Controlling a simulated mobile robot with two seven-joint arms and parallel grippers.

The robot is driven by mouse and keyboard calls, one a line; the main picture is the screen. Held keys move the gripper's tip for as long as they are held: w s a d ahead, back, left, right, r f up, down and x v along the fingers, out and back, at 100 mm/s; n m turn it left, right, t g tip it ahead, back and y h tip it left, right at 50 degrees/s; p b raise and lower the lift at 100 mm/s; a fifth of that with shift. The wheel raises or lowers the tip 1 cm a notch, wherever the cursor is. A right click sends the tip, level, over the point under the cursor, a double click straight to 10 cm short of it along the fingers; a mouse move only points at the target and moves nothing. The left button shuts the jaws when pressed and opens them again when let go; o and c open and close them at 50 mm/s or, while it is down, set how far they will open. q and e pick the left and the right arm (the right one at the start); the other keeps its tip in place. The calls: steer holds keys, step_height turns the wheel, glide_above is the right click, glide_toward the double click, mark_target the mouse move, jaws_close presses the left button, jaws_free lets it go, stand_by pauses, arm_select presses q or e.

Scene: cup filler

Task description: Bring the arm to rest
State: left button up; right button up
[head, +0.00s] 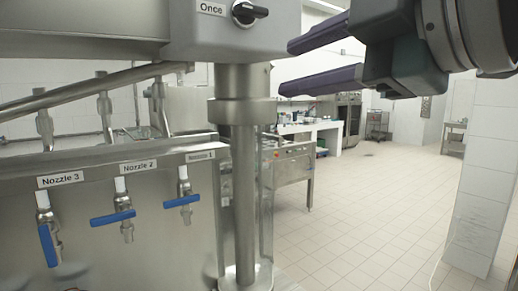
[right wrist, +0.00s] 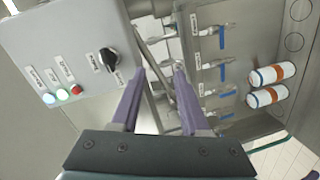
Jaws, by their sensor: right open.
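My right gripper (head: 286,67) is open and empty, in the air at the upper right of the head view. Its two purple fingers point left, beside the grey control box (head: 225,35) with a black knob (head: 250,13) labelled "Once". In the right wrist view the gripper (right wrist: 160,70) has clear space between its fingers, and the knob (right wrist: 110,60) is to the left of them. The fingers look apart from the box, though the exact distance is hard to tell. My left gripper is not in view.
The filler's steel panel (head: 85,205) carries several nozzles with blue handles (head: 112,217); Nozzle 3's handle hangs down. Two white cylinders with orange bands (right wrist: 272,74) show in the right wrist view. A steel post (head: 244,190) stands below the box. The tiled floor (head: 370,210) at right is clear.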

steer(key=s+d+f+m+g+h, duration=0.2)
steer(key=s+d+f+m+h, duration=0.25)
steer(key=f, duration=0.65)
steer(key=s+d+f+m+g+h, duration=0.25)
steer(key=s+f+m, duration=0.45)
steer(key=f, duration=0.4)
steer(key=s+d+f+m+g+h, duration=0.1)
steer(key=s+d+f+m+g, duration=0.3)
steer(key=s, duration=0.3)
steer(key=s+d+f+m+g+h, duration=0.1)
steer(key=s+d+f+m+g, duration=0.15)
steer(key=s+f+m, duration=0.35)
step_height(320, 180, up, 17)
steer(key=n+p, duration=0.2)
steer(key=p, duration=1.4)
steer(key=shift+s+f+n+t, duration=0.15)
steer(key=shift+s+n+t, duration=0.1)
steer(key=shift+n+t, duration=0.15)
